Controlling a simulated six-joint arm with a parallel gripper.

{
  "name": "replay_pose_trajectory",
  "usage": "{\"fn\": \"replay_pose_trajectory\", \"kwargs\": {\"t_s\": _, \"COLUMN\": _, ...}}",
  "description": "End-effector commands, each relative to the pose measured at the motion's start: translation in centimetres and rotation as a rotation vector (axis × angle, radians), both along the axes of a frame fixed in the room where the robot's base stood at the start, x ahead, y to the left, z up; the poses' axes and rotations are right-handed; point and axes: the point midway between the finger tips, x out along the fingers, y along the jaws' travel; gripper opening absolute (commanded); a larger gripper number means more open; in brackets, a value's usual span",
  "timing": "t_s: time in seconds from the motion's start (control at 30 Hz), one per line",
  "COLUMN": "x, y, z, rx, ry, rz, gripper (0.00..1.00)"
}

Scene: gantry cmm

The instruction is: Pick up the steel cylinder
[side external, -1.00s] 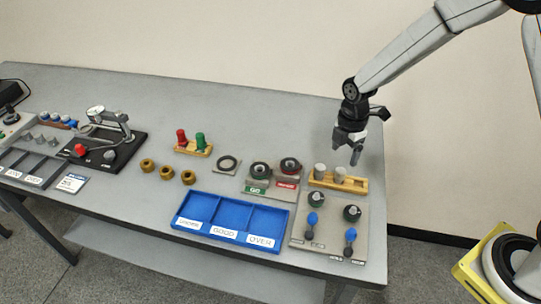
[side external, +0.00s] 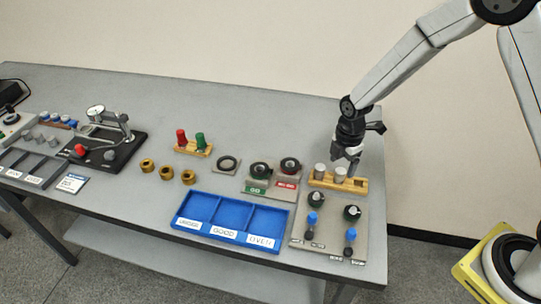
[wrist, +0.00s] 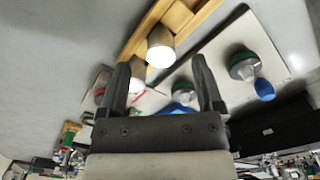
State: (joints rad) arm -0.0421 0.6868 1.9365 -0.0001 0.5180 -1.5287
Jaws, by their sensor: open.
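Two short grey steel cylinders stand upright in a wooden rack (side external: 318,182); the left one (side external: 320,170) and the right one (side external: 340,174) sit side by side. My gripper (side external: 351,167) is open and empty, pointing down just above the right part of the rack, close to the right cylinder. In the wrist view, one cylinder (wrist: 160,46) shows ahead of and between my two open fingers. The other (wrist: 137,68) shows beside the left finger, which partly covers it. I cannot tell whether a finger touches the right cylinder.
A grey plate (side external: 330,230) with several dark and blue-handled gauges lies in front of the rack. A blue three-part tray (side external: 203,208) and two GO/NO-GO ring gauges (side external: 259,170) are to the left. The table behind the rack is clear.

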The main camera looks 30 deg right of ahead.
Motion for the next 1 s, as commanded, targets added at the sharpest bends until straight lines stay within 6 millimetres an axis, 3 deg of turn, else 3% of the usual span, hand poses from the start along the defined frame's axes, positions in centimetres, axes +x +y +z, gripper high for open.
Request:
{"fn": "replay_pose_trajectory", "kwargs": {"t_s": 0.2, "x": -0.1, "y": 0.0, "z": -2.4, "rx": 0.0, "ry": 0.002, "rz": 0.0, "gripper": 0.85}}
{"fn": "replay_pose_trajectory", "kwargs": {"t_s": 0.4, "x": -0.1, "y": 0.0, "z": -3.5, "rx": 0.0, "ry": 0.001, "rz": 0.0, "gripper": 0.85}}
{"fn": "replay_pose_trajectory", "kwargs": {"t_s": 0.93, "x": -0.1, "y": 0.0, "z": -3.6, "rx": 0.0, "ry": 0.0, "rz": 0.0, "gripper": 0.85}}
{"fn": "replay_pose_trajectory", "kwargs": {"t_s": 1.0, "x": -0.1, "y": 0.0, "z": -3.6, "rx": 0.0, "ry": 0.0, "rz": 0.0, "gripper": 0.62}}
